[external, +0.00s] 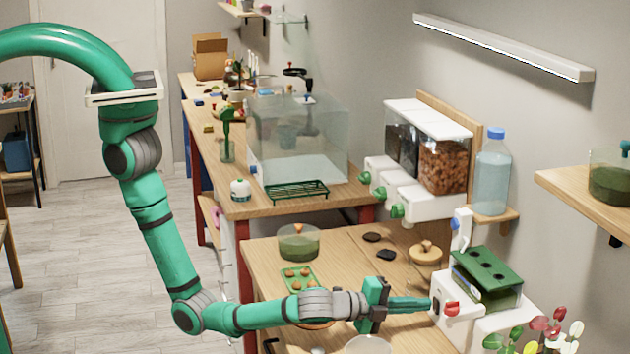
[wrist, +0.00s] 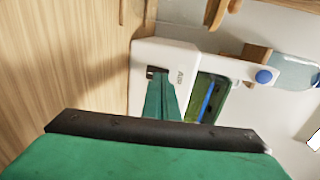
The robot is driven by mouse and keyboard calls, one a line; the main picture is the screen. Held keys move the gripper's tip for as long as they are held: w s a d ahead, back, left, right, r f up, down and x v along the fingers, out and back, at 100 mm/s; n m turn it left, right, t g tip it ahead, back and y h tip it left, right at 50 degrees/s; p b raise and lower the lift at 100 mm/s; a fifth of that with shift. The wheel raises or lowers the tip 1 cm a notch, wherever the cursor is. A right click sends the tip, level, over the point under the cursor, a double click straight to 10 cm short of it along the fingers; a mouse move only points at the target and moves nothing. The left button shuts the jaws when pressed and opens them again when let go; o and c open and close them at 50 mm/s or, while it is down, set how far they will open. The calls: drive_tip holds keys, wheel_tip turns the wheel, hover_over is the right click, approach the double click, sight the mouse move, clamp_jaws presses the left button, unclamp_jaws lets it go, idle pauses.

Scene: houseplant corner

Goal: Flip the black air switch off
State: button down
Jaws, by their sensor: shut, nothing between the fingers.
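The black air switch (external: 435,306) is on the front of a white unit (external: 478,325), just left of a red knob (external: 452,309). In the wrist view the dark switch (wrist: 152,72) sits beside a printed label that seems to read "Air". My gripper (external: 428,302) is shut and empty, its green fingers pointing at the switch. In the wrist view the fingertips (wrist: 160,82) are right at the switch and partly cover it. I cannot tell whether they touch it, or which way the switch is set.
A green-lidded tank (external: 487,272) sits on the white unit. Red, white and green leaves (external: 545,332) are at the lower right. A water bottle (external: 491,172) stands on a shelf behind.

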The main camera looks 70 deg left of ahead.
drive_tip(key=shift+w+r, duration=0.1)
drive_tip(key=shift+w, duration=0.2)
drive_tip(key=shift+w+a+r, duration=0.1)
drive_tip(key=shift+w+r, duration=0.1)
drive_tip(key=shift+w, duration=0.25)
drive_tip(key=shift+s, duration=0.4)
drive_tip(key=s+r, duration=0.2)
drive_tip(key=s, duration=0.4)
drive_tip(key=s+r, duration=0.2)
drive_tip(key=s, duration=0.4)
drive_tip(key=shift+s+r, duration=0.25)
